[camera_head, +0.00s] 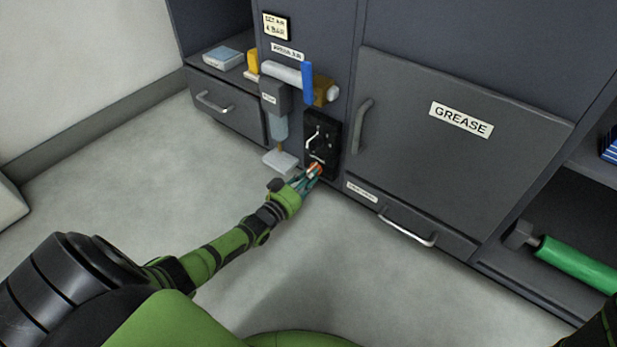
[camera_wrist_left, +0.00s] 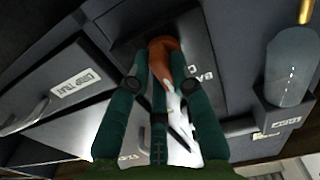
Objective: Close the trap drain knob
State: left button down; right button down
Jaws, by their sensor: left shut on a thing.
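The trap is a grey block (camera_head: 272,97) with a clear bowl (camera_head: 280,127) below it. A small brass knob (camera_head: 281,147) shows under the bowl; it also shows at the top right of the left wrist view (camera_wrist_left: 306,10). My left gripper (camera_head: 314,172) is right of and lower than this knob, at the foot of a black panel (camera_head: 325,128). Its fingers are shut on an orange knob (camera_wrist_left: 165,52) there, apart from the brass one. A silver lever (camera_head: 312,139) is on the panel above. My right gripper is out of view.
A pale tray (camera_head: 280,161) sits below the bowl. A blue lever (camera_head: 307,83) hangs on the pipe above. A grease door (camera_head: 450,150) and low drawer handle (camera_head: 408,228) are to the right. The floor in front is clear.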

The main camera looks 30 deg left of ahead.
pick_arm(q)
jog(key=c, duration=1.1)
grip_release()
jog(key=s, duration=1.2)
jog(key=shift+a, duration=0.45)
jog(key=shift+r, duration=0.1)
